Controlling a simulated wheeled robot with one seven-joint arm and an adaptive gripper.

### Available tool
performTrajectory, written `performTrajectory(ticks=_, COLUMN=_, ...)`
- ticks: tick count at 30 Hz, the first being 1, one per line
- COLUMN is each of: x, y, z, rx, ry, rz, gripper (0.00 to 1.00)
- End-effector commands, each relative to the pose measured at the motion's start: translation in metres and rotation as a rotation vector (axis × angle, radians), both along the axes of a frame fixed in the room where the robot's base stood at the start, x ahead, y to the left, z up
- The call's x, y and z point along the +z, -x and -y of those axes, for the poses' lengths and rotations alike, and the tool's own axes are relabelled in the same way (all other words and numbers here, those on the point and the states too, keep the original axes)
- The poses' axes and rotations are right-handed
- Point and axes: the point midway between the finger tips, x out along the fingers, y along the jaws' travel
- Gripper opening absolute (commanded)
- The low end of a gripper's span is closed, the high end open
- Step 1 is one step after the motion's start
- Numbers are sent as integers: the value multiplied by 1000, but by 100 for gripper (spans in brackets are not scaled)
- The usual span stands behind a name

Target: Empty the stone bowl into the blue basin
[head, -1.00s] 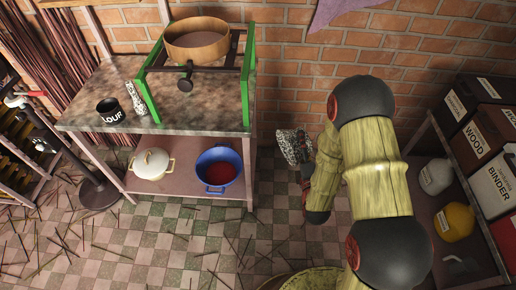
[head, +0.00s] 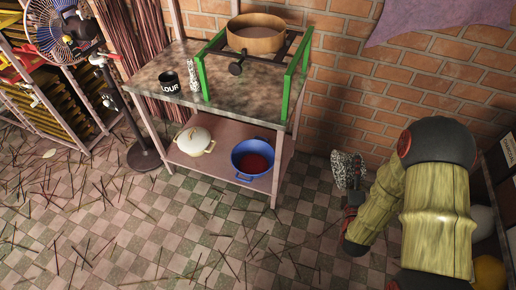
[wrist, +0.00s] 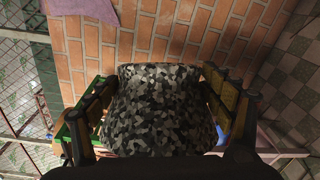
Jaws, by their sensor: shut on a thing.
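The speckled grey stone bowl (head: 347,170) is in my gripper (head: 351,196), held in the air right of the work table. In the wrist view the bowl (wrist: 160,108) fills the middle, between the two fingers of my gripper (wrist: 160,100); its inside is hidden. In the head view the bowl looks turned on its side, but I cannot tell its exact tilt. The blue basin (head: 236,162) stands on the table's lower shelf, left of the bowl and apart from it. Something dark red shows inside the basin.
A white lidded pot (head: 194,142) stands left of the basin on the lower shelf (head: 216,170). The tabletop (head: 150,80) above holds a green frame (head: 203,78) with a round sieve (head: 256,33). A standing fan (head: 145,155) is at left. Sticks litter the tiled floor (head: 150,230).

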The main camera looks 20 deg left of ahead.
Motion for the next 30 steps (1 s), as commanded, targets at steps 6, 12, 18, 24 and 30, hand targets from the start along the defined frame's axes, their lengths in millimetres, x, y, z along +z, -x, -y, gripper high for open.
performTrajectory(ticks=6, x=6, y=-2, z=0, rx=0, ry=0, rz=9, gripper=20)
performTrajectory(ticks=12, x=29, y=-2, z=0, rx=0, ry=0, rz=12, gripper=20)
performTrajectory(ticks=18, x=51, y=-2, z=0, rx=0, ry=0, rz=10, gripper=20)
performTrajectory(ticks=24, x=73, y=-2, z=0, rx=0, ry=0, rz=10, gripper=20)
performTrajectory(ticks=30, x=88, y=-2, z=0, rx=-1, ry=0, rz=9, gripper=20)
